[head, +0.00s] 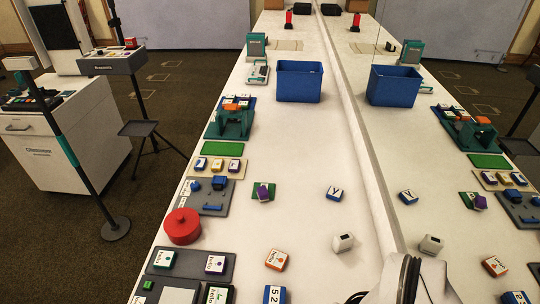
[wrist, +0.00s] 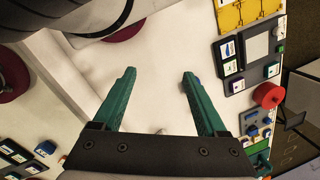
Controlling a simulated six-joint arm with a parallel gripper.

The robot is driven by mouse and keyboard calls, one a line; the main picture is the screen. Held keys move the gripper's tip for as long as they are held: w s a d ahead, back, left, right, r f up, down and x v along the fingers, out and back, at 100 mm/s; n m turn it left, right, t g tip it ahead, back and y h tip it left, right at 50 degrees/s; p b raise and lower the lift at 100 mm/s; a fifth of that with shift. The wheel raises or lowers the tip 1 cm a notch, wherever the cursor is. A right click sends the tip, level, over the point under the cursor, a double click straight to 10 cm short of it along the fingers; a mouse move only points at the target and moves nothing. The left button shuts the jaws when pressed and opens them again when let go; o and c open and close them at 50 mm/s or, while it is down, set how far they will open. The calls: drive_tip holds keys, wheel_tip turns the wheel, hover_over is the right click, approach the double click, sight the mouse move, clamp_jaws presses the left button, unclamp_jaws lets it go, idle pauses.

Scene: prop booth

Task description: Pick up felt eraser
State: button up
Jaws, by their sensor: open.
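My gripper (wrist: 160,74) is open in the wrist view, its two green fingers apart over bare white tabletop with nothing between them. I cannot tell for sure which thing is the felt eraser. A small white block with a dark spot (head: 342,242) lies alone on the right part of the table in the head view. A blue block with a white Y face (head: 334,193) lies farther back, and a purple block (head: 263,191) sits on a green piece to its left. In the head view my arm enters at the bottom right; its fingers cannot be made out.
A blue bin (head: 299,82) stands farther back. A red round tin (head: 182,226) and trays with small blocks line the left edge; the tin also shows in the wrist view (wrist: 268,95). An orange-and-white block (head: 276,260) lies in front. A mirror along the right repeats the table.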

drive_tip(key=w+d+f+n+t+h, duration=0.1)
drive_tip(key=w+d+f+n+t, duration=0.15)
drive_tip(key=w, duration=0.75)
drive_tip(key=n+t+y, duration=0.4)
drive_tip(key=n+t, duration=0.3)
drive_tip(key=t, duration=0.3)
approach(265, 195)
drive_tip(key=x, duration=0.3)
drive_tip(key=shift+w+a+f+n, duration=0.1)
drive_tip(key=shift+w+f+n, duration=0.1)
drive_tip(key=shift+w+n, duration=0.1)
drive_tip(key=x, duration=0.6)
drive_tip(key=shift+w+a, duration=0.1)
clamp_jaws()
